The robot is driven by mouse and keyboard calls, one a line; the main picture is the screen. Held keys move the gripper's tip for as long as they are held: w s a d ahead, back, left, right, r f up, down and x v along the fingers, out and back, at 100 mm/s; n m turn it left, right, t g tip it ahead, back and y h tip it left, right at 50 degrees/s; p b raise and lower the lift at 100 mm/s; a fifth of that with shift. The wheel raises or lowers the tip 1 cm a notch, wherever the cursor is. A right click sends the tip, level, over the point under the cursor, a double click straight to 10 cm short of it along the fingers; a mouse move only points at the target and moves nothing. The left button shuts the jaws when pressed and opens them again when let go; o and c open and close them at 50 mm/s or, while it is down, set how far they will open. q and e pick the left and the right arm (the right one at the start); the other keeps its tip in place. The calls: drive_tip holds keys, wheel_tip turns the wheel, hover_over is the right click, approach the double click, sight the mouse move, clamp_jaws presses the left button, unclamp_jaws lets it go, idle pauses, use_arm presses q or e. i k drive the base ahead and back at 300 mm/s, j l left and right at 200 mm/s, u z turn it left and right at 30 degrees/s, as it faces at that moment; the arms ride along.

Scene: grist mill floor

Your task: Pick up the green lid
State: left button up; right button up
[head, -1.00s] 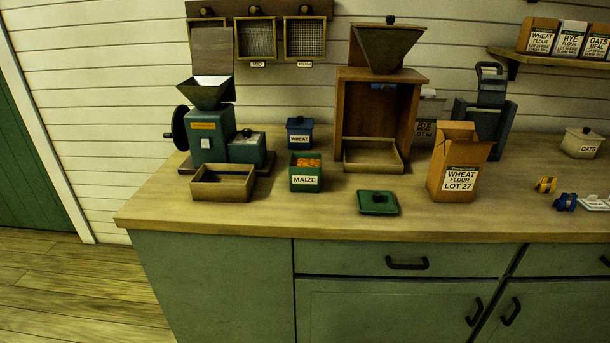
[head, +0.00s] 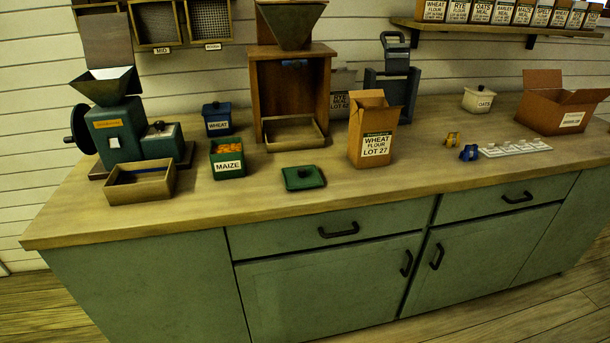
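The green lid (head: 303,178) lies flat on the wooden counter, a square plate with a small dark knob on top. It is near the counter's front edge, right of the open green maize box (head: 228,160), which holds orange kernels. The lid and the box stand apart. Neither of my grippers shows in the head view.
A teal mill (head: 119,130) with a wooden drawer box (head: 140,182) stands left. Behind the lid are a wooden hopper cabinet (head: 290,90) and a blue wheat canister (head: 217,119). A wheat flour bag (head: 372,130) stands right. Bare counter (head: 330,200) surrounds the lid.

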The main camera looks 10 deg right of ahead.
sight(308, 177)
drive_tip(key=i+l+u, duration=0.2)
drive_tip(key=i, duration=0.3)
drive_tip(key=i+u, duration=0.25)
drive_tip(key=i, duration=0.25)
